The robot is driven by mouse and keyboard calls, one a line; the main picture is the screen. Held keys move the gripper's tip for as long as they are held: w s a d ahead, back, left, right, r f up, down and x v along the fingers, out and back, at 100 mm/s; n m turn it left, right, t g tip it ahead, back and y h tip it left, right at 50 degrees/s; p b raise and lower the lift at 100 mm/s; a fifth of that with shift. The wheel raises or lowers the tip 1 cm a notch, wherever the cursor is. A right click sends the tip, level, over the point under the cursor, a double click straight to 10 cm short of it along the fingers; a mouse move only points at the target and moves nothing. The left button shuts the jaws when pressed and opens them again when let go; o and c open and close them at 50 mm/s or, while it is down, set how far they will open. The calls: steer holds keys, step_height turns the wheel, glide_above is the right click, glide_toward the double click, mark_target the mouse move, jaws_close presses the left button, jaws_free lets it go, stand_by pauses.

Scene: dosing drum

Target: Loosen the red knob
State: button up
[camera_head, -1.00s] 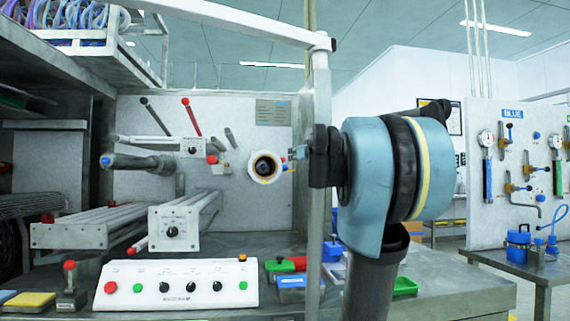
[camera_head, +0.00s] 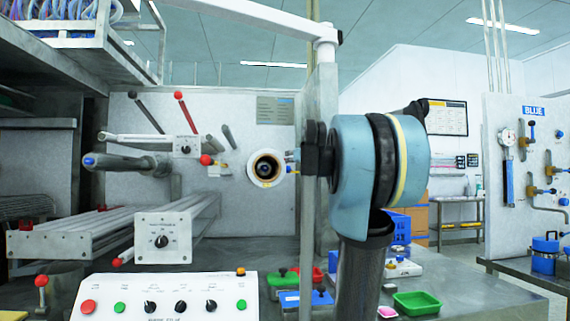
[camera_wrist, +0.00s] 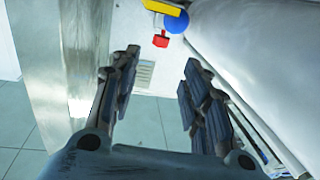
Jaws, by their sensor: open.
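In the wrist view a small red knob (camera_wrist: 161,40) shows beyond the fingertips, just below a blue ball (camera_wrist: 176,22) and a yellow piece (camera_wrist: 162,7), beside a large white rounded body (camera_wrist: 260,50). My gripper (camera_wrist: 159,65) is open and empty, its two fingers apart, with the knob ahead of the gap and not touched. In the head view my gripper is hidden behind my arm and the grey post. Several red-ended levers show there, including one with a red ball (camera_head: 205,160); I cannot tell which matches the wrist view's knob.
A grey upright post (camera_head: 318,130) stands close to my arm, and a metal upright shows at left in the wrist view (camera_wrist: 75,60). A white control box (camera_head: 165,295) sits at front left. Green trays (camera_head: 416,303) lie on the bench to the right.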

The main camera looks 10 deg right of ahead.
steer(key=w, duration=0.4)
steer(key=w+a, duration=0.1)
steer(key=w, duration=0.4)
steer(key=w+a, duration=0.1)
steer(key=w, duration=0.3)
steer(key=shift+w, duration=0.2)
jaws_close()
